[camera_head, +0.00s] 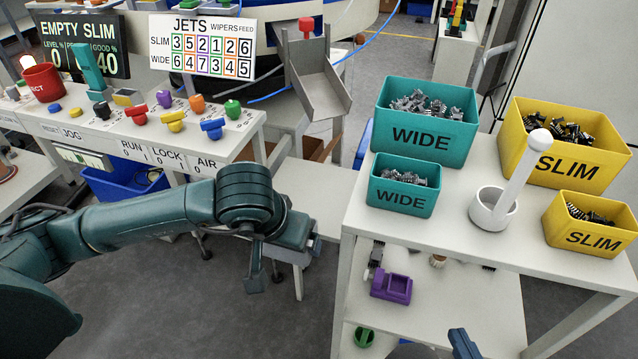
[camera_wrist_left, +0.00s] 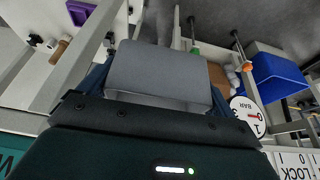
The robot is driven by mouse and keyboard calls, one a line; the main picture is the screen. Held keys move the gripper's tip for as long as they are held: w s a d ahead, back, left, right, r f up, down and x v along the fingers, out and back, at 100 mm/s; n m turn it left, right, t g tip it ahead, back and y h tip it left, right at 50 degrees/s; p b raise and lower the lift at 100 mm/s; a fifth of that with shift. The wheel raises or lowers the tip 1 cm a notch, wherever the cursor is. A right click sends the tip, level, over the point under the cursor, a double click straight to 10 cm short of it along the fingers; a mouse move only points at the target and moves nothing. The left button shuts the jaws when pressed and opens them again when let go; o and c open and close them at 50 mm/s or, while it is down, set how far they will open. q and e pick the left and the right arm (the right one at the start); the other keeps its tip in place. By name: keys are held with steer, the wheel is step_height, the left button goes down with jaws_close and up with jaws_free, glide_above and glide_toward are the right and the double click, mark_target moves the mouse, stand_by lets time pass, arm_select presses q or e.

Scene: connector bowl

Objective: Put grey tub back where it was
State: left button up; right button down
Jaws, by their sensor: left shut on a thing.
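The grey tub (camera_wrist_left: 158,72) fills the middle of the left wrist view as a plain grey box with a paler lower edge. My left gripper (camera_wrist_left: 160,98) is shut on it, with dark fingers partly showing at its sides. In the head view my left gripper (camera_head: 279,266) hangs low in the gap between the button console and the white bench; the tub is mostly hidden behind it there. Of my right gripper (camera_head: 464,344), only a dark blue-green tip shows at the bottom edge, so its opening cannot be seen.
The white bench (camera_head: 400,228) carries two teal WIDE bins (camera_head: 428,142), two yellow SLIM bins (camera_head: 592,240) and a white bowl (camera_head: 488,212) with a white rod. A purple holder (camera_head: 392,289) is on its lower shelf. A metal chute (camera_head: 318,88) stands behind; the button console (camera_head: 150,128) is left.

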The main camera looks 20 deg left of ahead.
arm_select(q)
glide_toward(316, 189)
steer(key=f, duration=0.3)
steer(key=shift+s+f, duration=0.35)
steer(key=shift+s, duration=0.05)
steer(key=w, duration=0.3)
steer(key=shift+w+d+f, duration=0.15)
steer(key=shift+w+f, duration=0.05)
steer(key=shift+s+f, duration=0.1)
steer(key=shift+f, duration=0.4)
steer(key=shift+f+b, duration=0.15)
steer(key=shift+b, duration=0.15)
steer(key=shift+f, duration=0.1)
steer(key=o, duration=0.7)
